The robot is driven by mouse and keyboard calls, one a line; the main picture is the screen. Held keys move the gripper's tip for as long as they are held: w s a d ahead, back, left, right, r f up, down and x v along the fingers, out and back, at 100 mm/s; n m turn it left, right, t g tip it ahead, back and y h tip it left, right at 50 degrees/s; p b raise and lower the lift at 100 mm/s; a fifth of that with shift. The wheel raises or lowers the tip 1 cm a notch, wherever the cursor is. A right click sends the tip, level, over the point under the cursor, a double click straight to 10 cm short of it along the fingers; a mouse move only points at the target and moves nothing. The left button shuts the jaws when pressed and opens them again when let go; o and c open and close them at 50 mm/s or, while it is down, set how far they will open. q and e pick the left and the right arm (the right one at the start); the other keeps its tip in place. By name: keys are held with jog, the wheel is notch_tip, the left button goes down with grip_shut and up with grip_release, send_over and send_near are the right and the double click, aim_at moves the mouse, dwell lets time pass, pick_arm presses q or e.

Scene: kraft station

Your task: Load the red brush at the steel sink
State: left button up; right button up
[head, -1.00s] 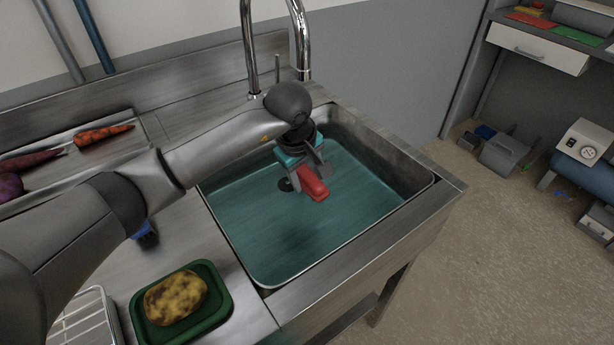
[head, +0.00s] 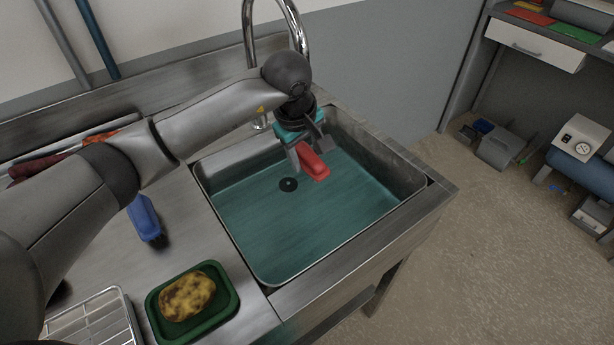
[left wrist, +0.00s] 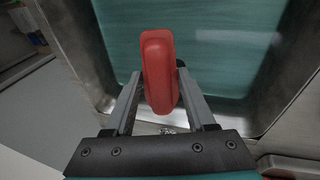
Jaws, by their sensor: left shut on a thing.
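My left gripper (head: 309,155) is shut on the red brush (head: 314,163) and holds it over the steel sink (head: 270,279). In the left wrist view the red brush (left wrist: 158,62) sits between the two fingers, its red back toward the camera. Its bristles are hidden. The sink basin holds teal water or has a teal floor, with a dark round drain (head: 288,185) below and left of the brush. Whether the brush touches the water I cannot tell; it seems to hang above it. My right gripper is not in view.
A curved chrome tap (head: 248,35) rises behind the sink, close to my left wrist. On the counter are a blue brush (head: 145,217), a green tray (head: 237,301) with a spotted potato (head: 187,296), and a wire rack (head: 95,322). Carrots (head: 100,139) lie at the back left.

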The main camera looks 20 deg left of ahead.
aim_at(308, 148)
pick_arm(q)
jog(key=shift+r+p, duration=1)
jog(key=shift+r, duration=0.85)
dwell(0.7)
jog(key=shift+r+p, duration=1.1)
jog(key=shift+r, duration=0.9)
